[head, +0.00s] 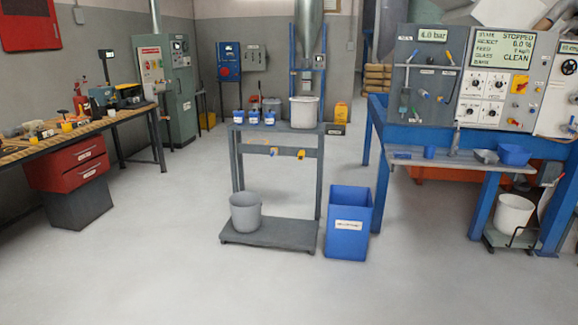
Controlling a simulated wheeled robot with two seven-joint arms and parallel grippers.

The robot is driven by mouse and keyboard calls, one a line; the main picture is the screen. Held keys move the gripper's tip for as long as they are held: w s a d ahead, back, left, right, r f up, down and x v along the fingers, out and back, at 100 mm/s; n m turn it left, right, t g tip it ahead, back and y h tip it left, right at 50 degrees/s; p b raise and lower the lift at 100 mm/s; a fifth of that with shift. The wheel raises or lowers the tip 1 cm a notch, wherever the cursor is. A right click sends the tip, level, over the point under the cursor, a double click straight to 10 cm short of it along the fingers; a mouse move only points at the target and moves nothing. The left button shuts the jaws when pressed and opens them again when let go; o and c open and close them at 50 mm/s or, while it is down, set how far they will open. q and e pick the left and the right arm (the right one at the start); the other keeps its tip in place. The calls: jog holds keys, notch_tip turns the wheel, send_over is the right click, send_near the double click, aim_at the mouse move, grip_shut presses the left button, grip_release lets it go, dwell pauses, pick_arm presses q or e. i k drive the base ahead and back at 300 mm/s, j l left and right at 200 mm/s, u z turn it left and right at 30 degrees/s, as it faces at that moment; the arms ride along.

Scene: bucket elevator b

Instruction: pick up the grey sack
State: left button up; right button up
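I cannot make out a grey sack for certain in the head view. A grey open bucket (246,214) stands upright on the low shelf of the central stand (285,236). A pale grey container (304,112) stands on the stand's top, under a metal chute (308,35). Several brown sacks (377,78) are stacked far back, right of centre; they look tan, not grey. Neither of my grippers is in view.
A blue bin (347,222) stands right of the stand. A workbench (80,130) with red drawers (80,168) is at left. A blue-framed control panel (495,85) and shelf (455,164) are at right, with a white bucket (513,215) below. The front floor is clear.

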aim_at(305, 108)
jog(key=i, duration=2.4)
